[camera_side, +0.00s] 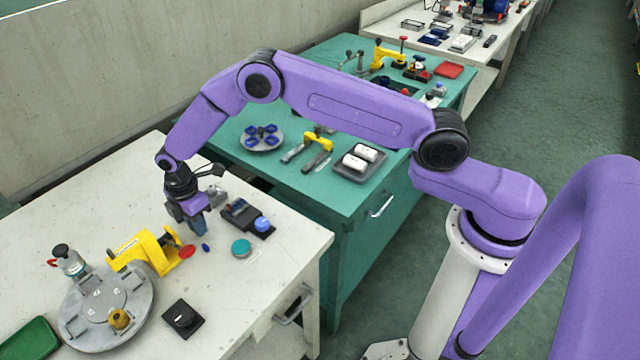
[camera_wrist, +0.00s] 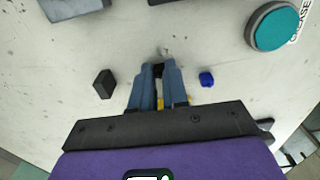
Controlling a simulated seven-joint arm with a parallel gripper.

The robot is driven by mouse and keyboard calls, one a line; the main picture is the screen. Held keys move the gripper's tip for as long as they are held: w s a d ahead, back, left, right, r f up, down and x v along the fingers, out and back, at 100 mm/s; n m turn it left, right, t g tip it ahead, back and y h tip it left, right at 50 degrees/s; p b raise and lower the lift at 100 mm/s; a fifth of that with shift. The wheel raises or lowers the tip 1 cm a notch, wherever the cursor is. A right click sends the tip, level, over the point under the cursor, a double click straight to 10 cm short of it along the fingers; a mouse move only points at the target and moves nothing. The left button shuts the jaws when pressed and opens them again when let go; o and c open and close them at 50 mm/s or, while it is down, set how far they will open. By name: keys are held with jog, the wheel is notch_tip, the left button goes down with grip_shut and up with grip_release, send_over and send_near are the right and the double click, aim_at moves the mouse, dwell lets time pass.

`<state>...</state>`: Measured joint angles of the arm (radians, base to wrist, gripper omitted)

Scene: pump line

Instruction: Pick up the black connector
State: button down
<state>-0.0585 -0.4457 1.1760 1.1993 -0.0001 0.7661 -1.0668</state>
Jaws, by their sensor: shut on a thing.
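In the wrist view my gripper (camera_wrist: 158,72) has its two blue-grey fingers nearly together on a small dark piece, the black connector (camera_wrist: 158,70). Only a little of it shows between the fingertips; the fingers hide the rest. In the side view my gripper (camera_side: 197,228) points down over the white table, behind the yellow fixture, and the connector cannot be made out there. Whether it touches the table is unclear. A separate black block (camera_wrist: 103,84) lies left of the fingers in the wrist view.
A small blue piece (camera_side: 206,247) and red disc (camera_side: 187,252) lie near my gripper. A teal-topped disc (camera_side: 241,248), a dark fixture with blue knob (camera_side: 262,224), a yellow fixture (camera_side: 145,250) and a round grey plate (camera_side: 105,310) surround it. The table's right front is mostly clear.

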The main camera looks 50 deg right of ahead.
jog(key=shift+r, duration=0.65)
dwell(0.5)
jog(key=shift+r, duration=2.2)
